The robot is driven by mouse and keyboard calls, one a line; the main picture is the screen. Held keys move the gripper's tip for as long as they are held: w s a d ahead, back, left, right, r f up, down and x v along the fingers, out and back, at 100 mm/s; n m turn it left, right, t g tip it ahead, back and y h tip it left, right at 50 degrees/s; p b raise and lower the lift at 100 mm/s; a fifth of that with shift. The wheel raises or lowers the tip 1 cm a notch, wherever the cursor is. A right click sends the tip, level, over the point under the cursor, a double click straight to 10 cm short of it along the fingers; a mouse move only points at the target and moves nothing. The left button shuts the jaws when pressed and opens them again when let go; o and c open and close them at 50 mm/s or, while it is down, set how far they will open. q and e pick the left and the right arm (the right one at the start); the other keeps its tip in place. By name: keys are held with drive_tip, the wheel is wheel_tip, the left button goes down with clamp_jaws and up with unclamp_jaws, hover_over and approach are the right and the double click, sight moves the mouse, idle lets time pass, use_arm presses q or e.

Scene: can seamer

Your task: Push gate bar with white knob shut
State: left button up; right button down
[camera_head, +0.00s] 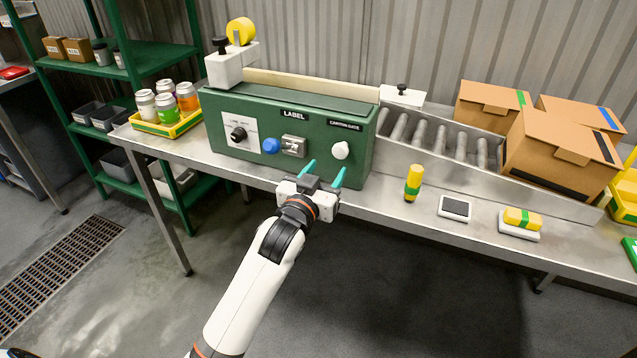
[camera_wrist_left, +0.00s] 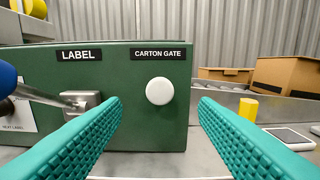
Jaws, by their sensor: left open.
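The white knob (camera_head: 340,150) sits on the front face of the green machine box (camera_head: 220,130), below the CARTON GATE label (camera_head: 345,125). It shows as a round white disc (camera_wrist_left: 160,91) in the left wrist view, and the bar behind it is hidden. My left gripper (camera_head: 324,172) is open and empty in front of the box, with teal fingers pointing towards it. In the left wrist view, the knob appears centred between the two fingertips (camera_wrist_left: 160,102), beyond them. I see no contact. My right gripper is in neither view.
A blue knob (camera_head: 271,146) on a metal rod stands left of the white knob, by a metal block (camera_head: 293,146). A yellow-green cylinder (camera_head: 413,182) and a dark-topped pad (camera_head: 455,208) are to the right on the steel table.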

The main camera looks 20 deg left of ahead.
use_arm(q)
drive_tip(key=s, duration=0.3)
drive_tip(key=shift+s, duration=0.25)
wheel_tip(320, 180, down, 20)
drive_tip(key=g, duration=0.4)
drive_tip(key=s+f+g, duration=0.2)
drive_tip(key=s+f, duration=0.2)
drive_tip(key=f, duration=0.4)
drive_tip(key=s+f+m+g, duration=0.1)
drive_tip(key=s+f, duration=0.3)
drive_tip(key=f, duration=0.3)
drive_tip(key=s+f+g, duration=0.2)
drive_tip(key=s+f, duration=0.2)
drive_tip(key=f, duration=0.4)
drive_tip(key=s+a+f+g, duration=0.1)
drive_tip(key=s+f, duration=0.5)
drive_tip(key=s, duration=0.6)
drive_tip(key=s+a+f+g, duration=0.1)
drive_tip(key=s+f+g, duration=0.3)
drive_tip(key=s+f, duration=0.3)
drive_tip(key=s+a+f+m+g+p, duration=0.1)
drive_tip(key=s+f+g, duration=0.2)
drive_tip(key=s, duration=1.4)
wheel_tip(320, 180, down, 4)
drive_tip(key=shift+s+a+r+y, duration=0.2)
drive_tip(key=shift+a+y, duration=0.05)
drive_tip(key=shift+y, duration=0.05)
